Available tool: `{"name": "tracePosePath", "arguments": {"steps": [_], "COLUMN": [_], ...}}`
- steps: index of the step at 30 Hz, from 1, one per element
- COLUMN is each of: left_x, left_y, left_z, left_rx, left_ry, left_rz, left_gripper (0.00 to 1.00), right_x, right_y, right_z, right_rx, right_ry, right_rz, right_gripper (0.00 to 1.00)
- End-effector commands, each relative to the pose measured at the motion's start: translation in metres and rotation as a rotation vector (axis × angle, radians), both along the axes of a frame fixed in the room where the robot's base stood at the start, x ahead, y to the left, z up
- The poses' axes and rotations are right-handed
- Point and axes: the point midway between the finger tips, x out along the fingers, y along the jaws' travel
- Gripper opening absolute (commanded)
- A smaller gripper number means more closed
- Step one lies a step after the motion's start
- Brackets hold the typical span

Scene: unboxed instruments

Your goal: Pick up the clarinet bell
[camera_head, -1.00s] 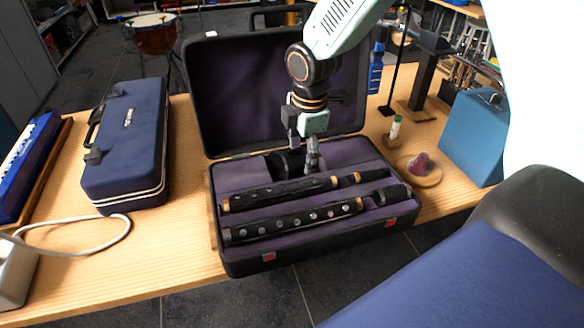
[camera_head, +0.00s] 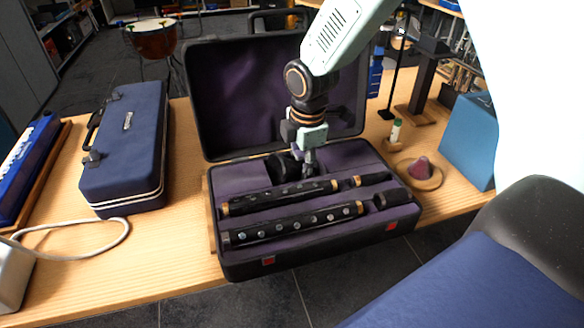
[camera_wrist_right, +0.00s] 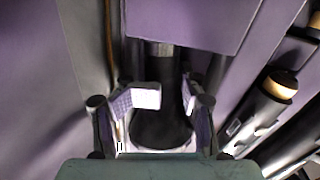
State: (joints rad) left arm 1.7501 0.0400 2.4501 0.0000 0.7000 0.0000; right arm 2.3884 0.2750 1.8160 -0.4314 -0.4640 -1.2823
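The black clarinet bell (camera_head: 281,166) lies in the rear compartment of the open case (camera_head: 263,269), partly hidden by my right gripper. My right gripper (camera_head: 306,168) points down into that compartment at the bell's right side. In the right wrist view the bell (camera_wrist_right: 162,125) is between the two fingers of my right gripper (camera_wrist_right: 168,96), its wide end toward the palm. The left finger pad overlaps the bell's outline. Whether the fingers press on it cannot be made out. My left gripper is not in view.
Two long black clarinet joints (camera_head: 290,228) and shorter pieces (camera_head: 390,196) lie in front of the bell. The raised case lid (camera_head: 228,100) stands close behind my right arm. A blue case (camera_head: 128,150) is at left; a mouthpiece-like piece (camera_head: 421,168) and a blue box (camera_head: 470,140) at right.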

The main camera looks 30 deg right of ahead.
Motion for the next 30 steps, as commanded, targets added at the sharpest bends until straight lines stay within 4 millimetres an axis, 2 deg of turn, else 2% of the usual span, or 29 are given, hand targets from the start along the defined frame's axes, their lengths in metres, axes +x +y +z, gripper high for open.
{"name": "tracePosePath", "arguments": {"steps": [5, 23, 26, 30], "left_x": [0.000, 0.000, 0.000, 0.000], "left_y": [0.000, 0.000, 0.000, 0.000], "left_z": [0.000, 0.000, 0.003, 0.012], "left_rx": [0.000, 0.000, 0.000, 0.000], "left_ry": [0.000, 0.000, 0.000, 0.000], "left_rz": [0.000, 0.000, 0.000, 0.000], "left_gripper": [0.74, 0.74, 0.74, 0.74], "right_x": [0.002, 0.005, 0.005, 0.006], "right_y": [0.000, 0.000, -0.001, 0.000], "right_z": [0.000, 0.003, 0.011, 0.037], "right_rx": [0.000, 0.000, 0.000, 0.001], "right_ry": [-0.007, -0.016, -0.018, -0.022], "right_rz": [0.000, -0.001, -0.002, -0.002], "right_gripper": [0.00, 0.00, 0.00, 0.00]}}
